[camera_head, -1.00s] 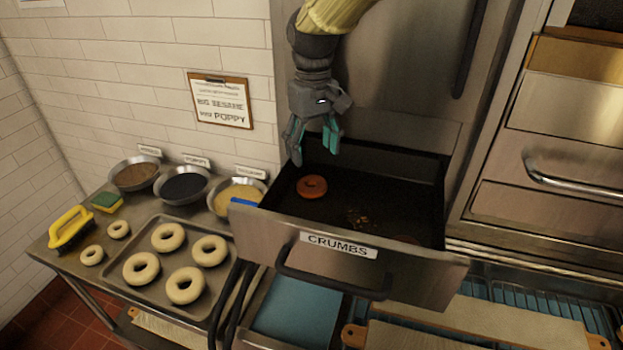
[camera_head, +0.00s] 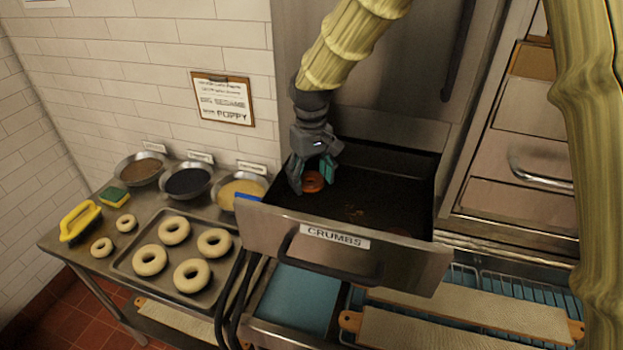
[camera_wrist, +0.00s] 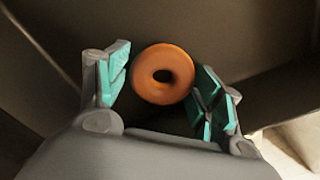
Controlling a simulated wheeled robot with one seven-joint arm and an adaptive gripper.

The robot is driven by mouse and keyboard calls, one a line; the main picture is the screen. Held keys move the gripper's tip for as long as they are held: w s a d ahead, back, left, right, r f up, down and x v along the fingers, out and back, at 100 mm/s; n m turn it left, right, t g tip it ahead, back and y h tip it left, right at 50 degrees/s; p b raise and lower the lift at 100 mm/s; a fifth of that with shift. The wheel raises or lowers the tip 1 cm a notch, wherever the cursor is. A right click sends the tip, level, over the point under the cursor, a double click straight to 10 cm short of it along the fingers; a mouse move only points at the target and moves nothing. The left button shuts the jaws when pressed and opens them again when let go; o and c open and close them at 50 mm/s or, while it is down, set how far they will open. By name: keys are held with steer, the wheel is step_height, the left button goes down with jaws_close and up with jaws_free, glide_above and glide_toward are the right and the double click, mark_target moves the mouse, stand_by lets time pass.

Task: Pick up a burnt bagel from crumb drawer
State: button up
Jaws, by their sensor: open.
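The crumb drawer (camera_head: 400,225) is pulled open, with a "CRUMBS" label on its front. A brown bagel (camera_head: 313,182) lies on the drawer floor near its left side. My gripper (camera_head: 314,178) is open and reaches down into the drawer over this bagel, hiding part of it.
A tray (camera_head: 128,262) of pale bagels stands on the left counter, with topping bowls (camera_head: 188,183) behind it. A yellow-handled brush (camera_head: 80,221) is at the far left. The drawer walls stand close around my gripper. Crumbs (camera_head: 356,212) lie on the drawer floor.

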steer(key=shift+w, duration=0.1)
steer(key=shift+s+d+r, duration=0.1)
steer(key=shift+s, duration=0.1)
steer(key=shift+s+r, duration=0.15)
steer(key=shift+s, duration=0.1)
steer(key=shift+c, duration=1.2)
steer(key=c, duration=0.3)
steer(key=shift+w, duration=0.15)
steer(key=shift+c, duration=0.3)
steer(key=shift+b, duration=0.55)
